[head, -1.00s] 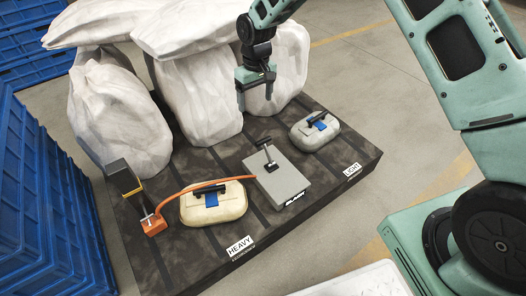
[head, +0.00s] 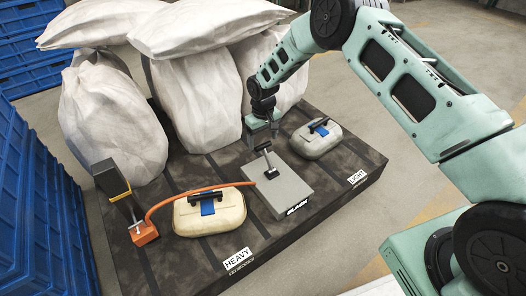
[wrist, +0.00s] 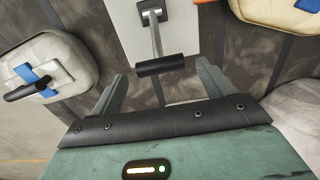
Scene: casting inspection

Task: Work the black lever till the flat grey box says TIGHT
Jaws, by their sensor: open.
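The flat grey box (head: 280,192) lies on the dark platform, with a small dark display on its front edge that seems to read SLACK. The black lever (head: 264,147) stands up from the box on a grey stem, topped by a black crossbar. In the wrist view the lever's black crossbar (wrist: 160,65) lies between the lines of my fingers, just beyond their tips. My gripper (head: 262,134) is open and empty, just behind and above the crossbar. It also shows in the wrist view (wrist: 162,80), with no clear contact on the bar.
A cream case (head: 225,222) by the HEAVY label and a grey case (head: 314,146) by the LIGHT label flank the box. White sacks (head: 190,100) stand close behind; blue crates (head: 40,200) are at left.

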